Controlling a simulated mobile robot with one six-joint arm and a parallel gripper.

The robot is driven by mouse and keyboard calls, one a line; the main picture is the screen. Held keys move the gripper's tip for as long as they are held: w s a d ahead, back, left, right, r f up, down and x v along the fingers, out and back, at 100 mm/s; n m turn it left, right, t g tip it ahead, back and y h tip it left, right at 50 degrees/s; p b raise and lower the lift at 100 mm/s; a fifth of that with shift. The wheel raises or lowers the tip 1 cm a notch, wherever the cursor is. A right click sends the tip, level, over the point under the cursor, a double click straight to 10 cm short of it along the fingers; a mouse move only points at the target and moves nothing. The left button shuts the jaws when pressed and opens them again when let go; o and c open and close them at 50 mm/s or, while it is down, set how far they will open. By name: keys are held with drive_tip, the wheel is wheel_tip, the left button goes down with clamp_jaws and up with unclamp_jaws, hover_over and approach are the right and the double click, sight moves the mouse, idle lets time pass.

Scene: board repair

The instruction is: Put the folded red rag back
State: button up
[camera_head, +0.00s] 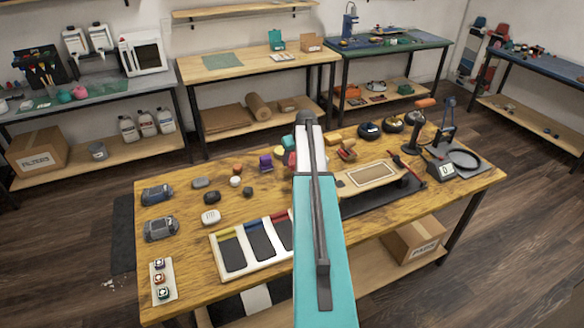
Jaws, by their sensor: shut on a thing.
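My teal arm rises through the middle of the view over the wooden workbench (190,273). Its far end is above the middle of the bench. My gripper's fingers are hidden behind the arm, so what they hold does not show. I cannot make out the folded red rag for certain. A small reddish-brown item (346,154) lies just right of the arm's far end, too small to identify.
A white tray (213,244) with dark pads lies at the bench front. Grey devices (160,229) stand at left. A tan board (368,178) lies on a dark mat at right. Round dark containers, a scale (441,172) and a stand crowd the right end.

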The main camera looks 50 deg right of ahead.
drive_tip(key=shift+f+p, duration=0.45)
drive_tip(key=shift+f, duration=1.4)
drive_tip(key=shift+f, duration=0.15)
drive_tip(key=o, duration=1)
drive_tip(key=shift+b+v, duration=1.05)
drive_tip(key=shift+v, duration=5.1)
drive_tip(key=shift+d, duration=0.1)
drive_tip(key=shift+s, duration=0.15)
